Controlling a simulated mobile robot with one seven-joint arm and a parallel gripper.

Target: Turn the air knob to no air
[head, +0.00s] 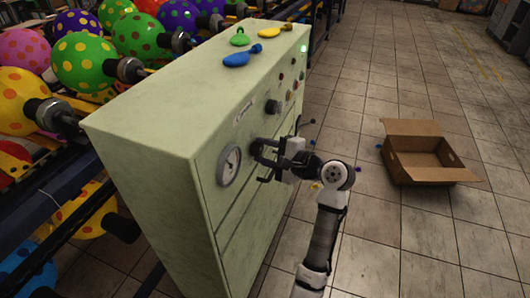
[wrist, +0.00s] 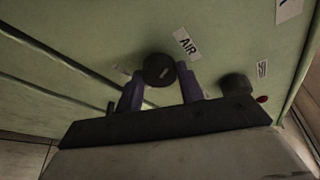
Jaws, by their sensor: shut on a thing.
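The air knob (wrist: 158,69) is a round black knob on the green cabinet's front panel, beside a white "AIR" label (wrist: 187,43). In the head view the air knob (head: 257,145) is partly hidden by my gripper. My gripper (head: 264,160) reaches the panel from the right. In the wrist view my gripper (wrist: 160,88) has one finger on each side of the knob and is shut on it. A pale mark shows on the knob's face, but the setting it points to cannot be read.
The green cabinet (head: 160,120) carries a round gauge (head: 229,165), another black knob (head: 272,106) and several small buttons. Deflated balloons, including a blue one (head: 236,59), lie on top. An open cardboard box (head: 425,155) stands on the tiled floor at right. Inflated balloons fill the left.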

